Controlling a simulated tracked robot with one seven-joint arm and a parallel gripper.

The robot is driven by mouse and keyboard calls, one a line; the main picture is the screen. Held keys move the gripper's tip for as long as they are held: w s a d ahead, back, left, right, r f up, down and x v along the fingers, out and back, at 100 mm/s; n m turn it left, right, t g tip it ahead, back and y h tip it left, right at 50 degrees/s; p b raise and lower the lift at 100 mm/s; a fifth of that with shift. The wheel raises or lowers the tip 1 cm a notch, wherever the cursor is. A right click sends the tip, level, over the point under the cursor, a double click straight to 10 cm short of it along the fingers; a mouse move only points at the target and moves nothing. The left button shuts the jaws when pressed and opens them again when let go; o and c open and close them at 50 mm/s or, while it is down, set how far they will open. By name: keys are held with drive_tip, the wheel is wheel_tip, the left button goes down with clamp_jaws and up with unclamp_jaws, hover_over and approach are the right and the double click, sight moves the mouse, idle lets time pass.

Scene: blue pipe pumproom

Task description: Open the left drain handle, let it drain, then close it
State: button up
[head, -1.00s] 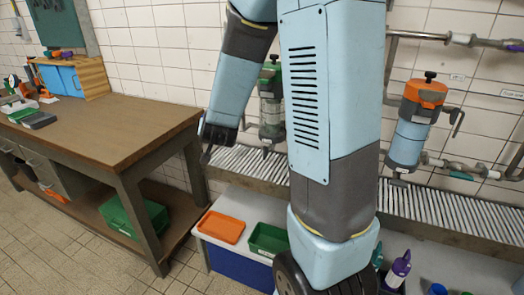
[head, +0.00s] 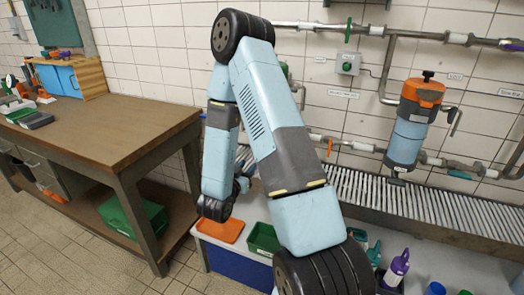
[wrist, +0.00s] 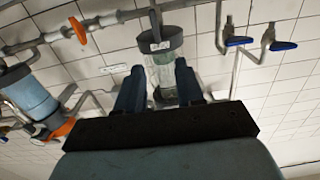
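My gripper (wrist: 160,68) is open in the wrist view, its two dark blue fingers apart. Between and beyond them is the left filter's clear bowl (wrist: 163,62) with a dark collar; the view looks upside down. I see no contact with it. A dark valve part (wrist: 155,24) sits at the collar end; I cannot tell whether it is the left drain handle. In the head view my folded arm covers the left filter, and the gripper is hard to make out. The right filter (head: 408,135), blue with an orange top, hangs on the wall.
An orange lever (head: 329,147) sits on the lower pipe; the wrist view also shows it (wrist: 77,30). Two blue-handled taps (wrist: 240,41) are right of the bowl there. A slatted grate (head: 430,210) runs below the filters. A bench (head: 110,125), trays (head: 222,228) and bottles (head: 397,270) stand nearby.

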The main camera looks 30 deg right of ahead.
drive_tip(key=x, duration=1.3)
drive_tip(key=shift+d, duration=0.45)
drive_tip(key=shift+s, duration=0.1)
clamp_jaws()
